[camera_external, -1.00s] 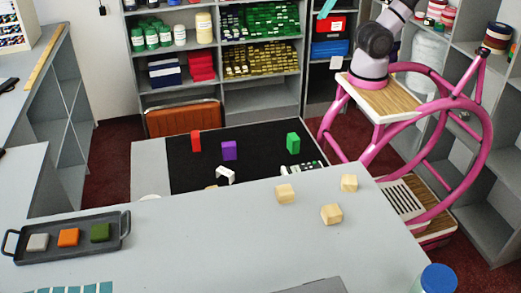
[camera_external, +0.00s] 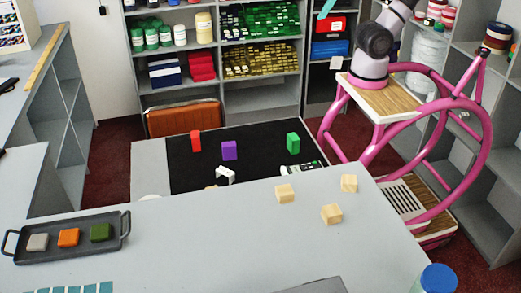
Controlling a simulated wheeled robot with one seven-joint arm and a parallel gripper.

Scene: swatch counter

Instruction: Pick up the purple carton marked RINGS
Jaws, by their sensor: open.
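The purple carton (camera_external: 229,150) stands upright on the black mat (camera_external: 262,165) on the low table beyond the near counter. Its marking is too small to read. A green carton (camera_external: 293,143) stands farther to the right. My arm rises from the pink wheeled base at the right and leaves the picture at the top. My gripper is out of view.
A white object (camera_external: 225,174) lies in front of the purple carton. A dark device with light buttons (camera_external: 300,167) lies at the mat's front right. The near counter (camera_external: 220,240) holds three wooden blocks and a tray (camera_external: 75,256). The mat between the purple and green cartons is clear.

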